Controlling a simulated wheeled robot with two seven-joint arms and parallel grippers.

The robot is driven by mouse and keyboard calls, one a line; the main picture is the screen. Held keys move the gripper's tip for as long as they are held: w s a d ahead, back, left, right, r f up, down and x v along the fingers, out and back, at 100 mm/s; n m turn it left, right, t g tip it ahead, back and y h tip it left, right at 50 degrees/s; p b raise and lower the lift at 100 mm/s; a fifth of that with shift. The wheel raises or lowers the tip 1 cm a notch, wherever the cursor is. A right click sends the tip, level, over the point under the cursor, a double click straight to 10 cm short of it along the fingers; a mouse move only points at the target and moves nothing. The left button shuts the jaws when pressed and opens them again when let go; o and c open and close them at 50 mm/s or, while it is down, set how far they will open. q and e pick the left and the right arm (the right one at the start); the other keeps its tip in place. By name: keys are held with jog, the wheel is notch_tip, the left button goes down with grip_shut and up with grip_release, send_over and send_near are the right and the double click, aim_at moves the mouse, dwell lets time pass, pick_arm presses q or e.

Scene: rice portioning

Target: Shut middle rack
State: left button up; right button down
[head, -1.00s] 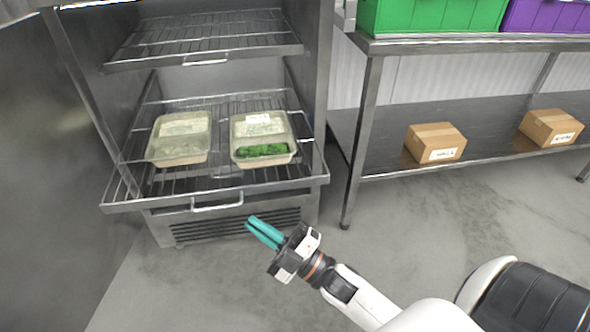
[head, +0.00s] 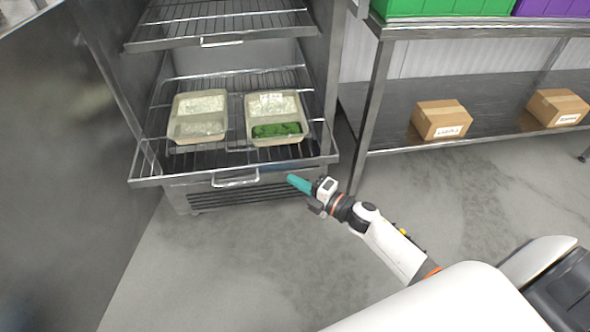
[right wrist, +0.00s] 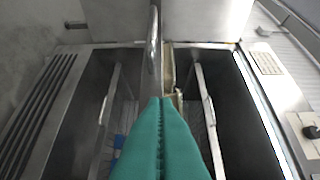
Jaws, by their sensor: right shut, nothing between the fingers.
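In the head view, a wire rack (head: 150,181) with a handle (head: 236,178) sticks out of the steel cabinet and bears two trays. The left tray (head: 199,118) has pale contents, the right tray (head: 273,118) green contents at its front. Another wire rack (head: 170,45) with its own handle is above. I cannot tell from the picture which rack counts as the middle one. My right gripper (head: 291,181) is shut and empty, in front of the lower rack's right part, right of its handle. In the right wrist view its teal fingers (right wrist: 160,102) point at a metal bar. My left gripper is out of view.
A steel shelf unit (head: 365,110) stands right of the cabinet, with a green bin (head: 440,8) and a purple bin (head: 560,8) on top and two cardboard boxes (head: 441,118) below. The grey floor (head: 220,270) in front is clear.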

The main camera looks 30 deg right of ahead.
aim_at(283, 163)
jog(key=w, duration=0.2)
jog(key=w+d, duration=0.1)
jog(key=shift+w, duration=0.4)
pick_arm(q)
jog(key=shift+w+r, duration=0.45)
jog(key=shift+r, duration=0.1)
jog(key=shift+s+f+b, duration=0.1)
jog(key=shift+b, duration=0.25)
pick_arm(e)
jog(key=shift+w+d, duration=0.1)
jog(key=shift+w, duration=0.05)
